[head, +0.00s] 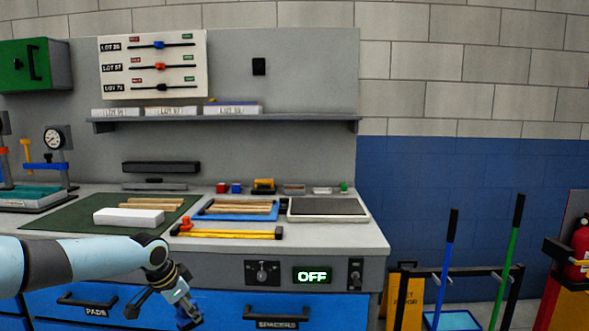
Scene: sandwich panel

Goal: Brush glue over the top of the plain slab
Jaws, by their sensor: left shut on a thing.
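The plain slab is most likely the white block (128,216) lying flat on the green mat (60,222) at the left of the bench. My left gripper (184,308) hangs low in front of the bench's blue drawers, below and to the right of the slab and apart from it. It is shut on a dark thing, whose blunt end seems to stick out to the lower left; its shape is too unclear to name. I cannot make out glue on the slab. My right gripper is not in view.
Wooden strips lie behind the slab, and more rest on a blue tray (215,217). A yellow-orange bar (228,235) lies near the front edge. A dark-topped plate (327,208) stands at right, above an OFF display (313,275). A gauge press (54,140) stands at left.

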